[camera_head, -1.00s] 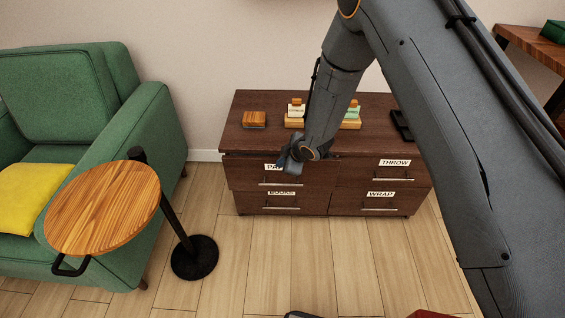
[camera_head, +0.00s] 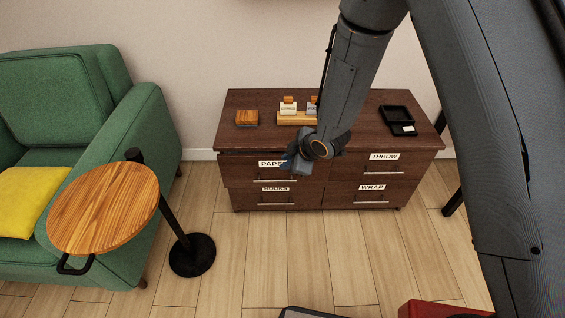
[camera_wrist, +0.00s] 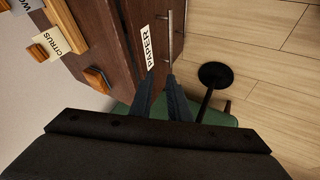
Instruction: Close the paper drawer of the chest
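The paper drawer (camera_head: 240,172) is the upper left drawer of the dark brown chest (camera_head: 268,143). Its front sticks out a little and partly covers the BOOKS label below. It has a white PAPER label and a bar handle, which also show in the wrist view, with the handle (camera_wrist: 170,38) near the top. My gripper (camera_head: 288,164) is in front of the drawer's upper right part and hides the end of the label. In the wrist view, my gripper (camera_wrist: 161,76) has its fingertips slightly apart with nothing between them, close to the drawer front. Contact cannot be told.
A wooden block (camera_head: 247,118), small labelled bottles on a wooden stand (camera_head: 292,118) and a black tray (camera_head: 397,114) are on the chest top. A round side table (camera_head: 103,209) and a green armchair (camera_head: 125,135) are at left.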

